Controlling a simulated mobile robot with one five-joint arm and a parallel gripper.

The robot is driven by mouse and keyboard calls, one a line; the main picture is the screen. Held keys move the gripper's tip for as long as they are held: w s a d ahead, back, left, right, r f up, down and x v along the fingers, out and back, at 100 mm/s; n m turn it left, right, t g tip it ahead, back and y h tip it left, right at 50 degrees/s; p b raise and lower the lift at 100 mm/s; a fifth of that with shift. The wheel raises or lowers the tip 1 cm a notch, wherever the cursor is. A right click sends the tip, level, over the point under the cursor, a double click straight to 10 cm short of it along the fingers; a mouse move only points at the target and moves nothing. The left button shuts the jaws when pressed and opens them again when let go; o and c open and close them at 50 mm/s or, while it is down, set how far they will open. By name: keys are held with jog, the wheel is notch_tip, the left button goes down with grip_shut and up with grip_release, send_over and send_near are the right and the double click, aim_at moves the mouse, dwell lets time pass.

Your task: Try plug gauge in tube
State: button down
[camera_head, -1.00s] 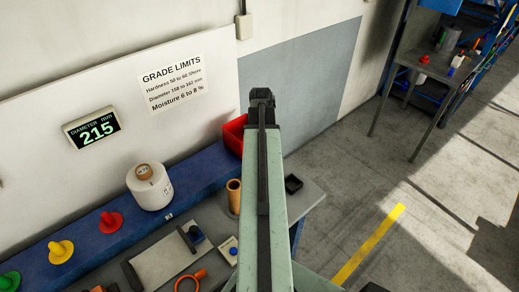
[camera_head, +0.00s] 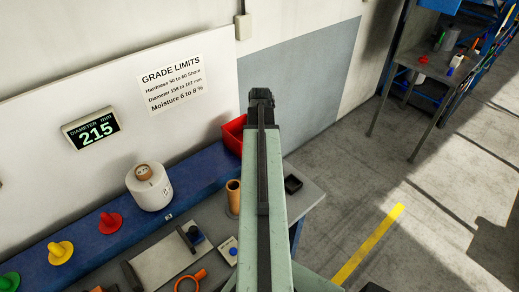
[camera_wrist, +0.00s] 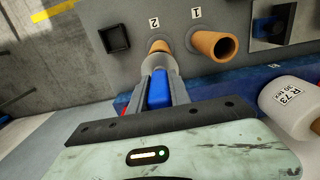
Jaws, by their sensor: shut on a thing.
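My gripper (camera_wrist: 160,82) is shut on the blue handle of the plug gauge (camera_wrist: 159,93) in the wrist view. The gauge's pale grey end (camera_wrist: 160,63) points at the tan tube by label 2 (camera_wrist: 159,46) and covers part of it. I cannot tell whether that end is inside the tube or only in front of it. Another tan tube, by label 1 (camera_wrist: 215,46), stands just to the right with its open mouth showing. One tan tube (camera_head: 233,197) shows in the head view. There my own arm hides the gripper, the gauge and the other tube.
A small black square tray (camera_wrist: 115,39) is left of the tubes. A white bobbin (camera_head: 149,187) stands on the blue shelf, with red (camera_head: 111,222) and yellow (camera_head: 60,252) cones further left. A red bin (camera_head: 234,134) is behind my arm. An orange ring (camera_head: 188,284) lies in front.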

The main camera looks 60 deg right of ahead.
jog(key=shift+f+b, duration=2.55)
jog(key=shift+f, duration=0.05)
dwell(0.8)
jog(key=shift+r, duration=0.1)
dwell(0.6)
jog(key=shift+r+p, duration=3.75)
jog(key=shift+p, duration=0.1)
jog(key=shift+f, duration=0.1)
